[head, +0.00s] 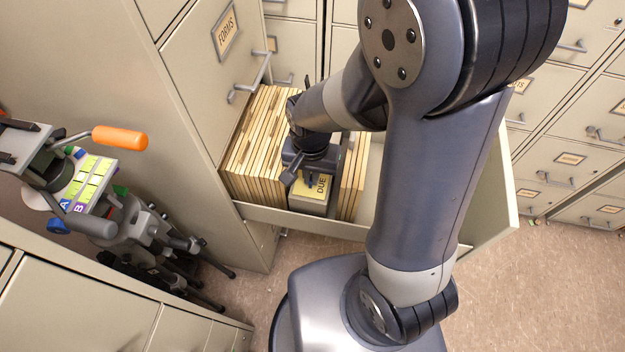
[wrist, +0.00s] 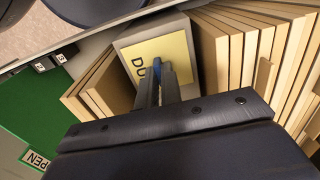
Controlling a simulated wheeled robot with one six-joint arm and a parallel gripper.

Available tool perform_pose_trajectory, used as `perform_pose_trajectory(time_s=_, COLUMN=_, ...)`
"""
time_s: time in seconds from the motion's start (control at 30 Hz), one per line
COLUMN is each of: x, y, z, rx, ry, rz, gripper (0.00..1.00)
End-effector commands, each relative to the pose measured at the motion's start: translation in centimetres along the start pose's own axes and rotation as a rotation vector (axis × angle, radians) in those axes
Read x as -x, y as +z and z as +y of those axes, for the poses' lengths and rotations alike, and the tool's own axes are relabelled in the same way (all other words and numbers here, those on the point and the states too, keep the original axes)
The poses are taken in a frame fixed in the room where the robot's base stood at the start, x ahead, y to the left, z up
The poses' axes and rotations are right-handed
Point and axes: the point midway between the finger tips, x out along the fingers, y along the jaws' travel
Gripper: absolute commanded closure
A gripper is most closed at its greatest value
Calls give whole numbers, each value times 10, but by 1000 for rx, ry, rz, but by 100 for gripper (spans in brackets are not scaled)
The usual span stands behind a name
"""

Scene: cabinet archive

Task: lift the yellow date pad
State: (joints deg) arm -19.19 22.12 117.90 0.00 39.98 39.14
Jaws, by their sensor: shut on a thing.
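The yellow date pad (head: 323,185), marked "DUE", shows at the front of the open drawer, at the top of a grey block-like holder (head: 308,206). In the wrist view the pad (wrist: 172,50) lies in the light grey holder frame (wrist: 127,40), with its lettering partly covered by my fingers. My gripper (head: 311,180) points down over it. In the wrist view its fingers (wrist: 163,85) are close together and shut on the pad. The finger tips are partly hidden, and I cannot tell whether the pad is clear of the holder.
Cream folders (head: 262,140) fill the drawer left of the holder, and a few (head: 353,175) stand to its right. A tool stand with an orange handle (head: 120,138) is at left. A green panel (wrist: 35,115) shows in the wrist view.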

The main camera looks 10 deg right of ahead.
Motion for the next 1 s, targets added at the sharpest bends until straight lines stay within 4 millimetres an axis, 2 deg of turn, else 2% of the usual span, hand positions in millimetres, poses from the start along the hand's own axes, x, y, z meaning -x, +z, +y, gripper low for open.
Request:
perform_pose_trajectory(time_s=0.27, x=5, y=0, z=0, rx=0, ry=0, rz=0, gripper=100)
perform_pose_trajectory(time_s=1.0, x=43, y=0, z=0, rx=0, ry=-1, rz=1, gripper=100)
